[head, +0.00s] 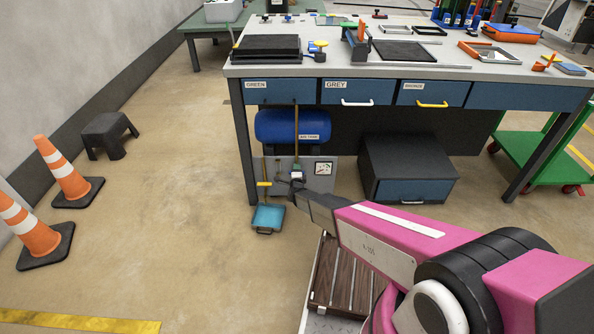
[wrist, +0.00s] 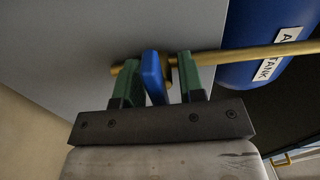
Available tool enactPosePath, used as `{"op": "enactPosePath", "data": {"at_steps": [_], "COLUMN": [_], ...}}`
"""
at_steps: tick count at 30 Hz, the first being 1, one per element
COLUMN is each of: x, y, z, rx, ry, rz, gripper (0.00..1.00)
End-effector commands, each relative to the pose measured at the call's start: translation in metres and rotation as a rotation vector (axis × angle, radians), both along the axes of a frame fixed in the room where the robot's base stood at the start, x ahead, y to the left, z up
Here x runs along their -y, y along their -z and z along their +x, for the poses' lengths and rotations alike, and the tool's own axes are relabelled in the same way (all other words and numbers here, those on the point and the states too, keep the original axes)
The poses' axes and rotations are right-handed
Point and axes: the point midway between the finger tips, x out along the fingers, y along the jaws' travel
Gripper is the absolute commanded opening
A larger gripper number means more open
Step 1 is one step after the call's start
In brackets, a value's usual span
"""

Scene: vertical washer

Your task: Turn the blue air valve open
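The blue air valve handle (wrist: 153,72) is a flat blue lever on a brass pipe (wrist: 262,53) in the wrist view. My gripper (wrist: 157,66) has its two green fingers on either side of the handle. Gaps show between the handle and the fingers, so the gripper looks open around it. In the head view my gripper (head: 296,178) is low in front of the grey panel under the workbench, and it mostly hides the valve. The blue air tank (head: 280,125) lies above the panel, with the pipe running down in front of it.
The workbench (head: 400,72) overhangs the tank and valve. A pressure gauge (head: 323,168) is right of my gripper, and a teal pan-like object (head: 268,217) is below left. A dark cabinet (head: 408,165) stands to the right. Open floor lies left, with cones (head: 62,170) beyond.

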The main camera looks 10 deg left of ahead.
Motion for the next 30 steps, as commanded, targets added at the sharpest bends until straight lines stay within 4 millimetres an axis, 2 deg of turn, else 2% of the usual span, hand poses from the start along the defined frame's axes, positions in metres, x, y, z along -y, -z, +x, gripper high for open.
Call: {"op": "enactPosePath", "data": {"at_steps": [1,3,4,17,30], "x": [0.0001,0.0001,0.0001,0.0001,0.0], "y": [0.0,0.0,0.0,0.0003,0.0004], "z": [0.0001,0.0001,0.0001,0.0003,0.0004], "rx": [0.0,0.0,0.0,0.016,0.099], "ry": [0.0,0.0,0.0,0.0,-0.001], "rz": [0.0,0.0,0.0,-0.065,-0.41], "gripper": [0.26,0.04,0.0,0.0,0.0]}}
